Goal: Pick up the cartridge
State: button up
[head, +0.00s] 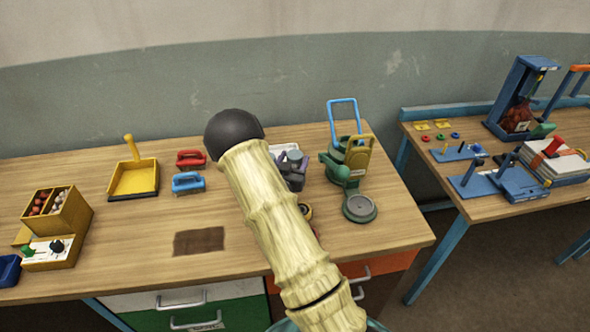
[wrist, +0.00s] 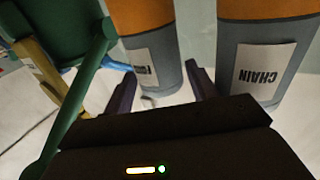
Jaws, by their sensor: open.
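Two cylinders, orange above and grey below with white labels, stand side by side in the wrist view. The right cylinder (wrist: 266,45) has a label reading CHAIN. The left cylinder (wrist: 150,45) has a label too small to read. Which one is the cartridge I cannot tell. My gripper (wrist: 160,88) is open, its two dark fingers on either side of the left cylinder's lower end. Whether they touch it is unclear. In the head view my gripper (head: 293,180) is small and dark, partly behind my arm, and the cylinders cannot be made out clearly.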

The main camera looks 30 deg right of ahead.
dwell(0.4)
grip_shut()
jog(key=shift+r, duration=0.1)
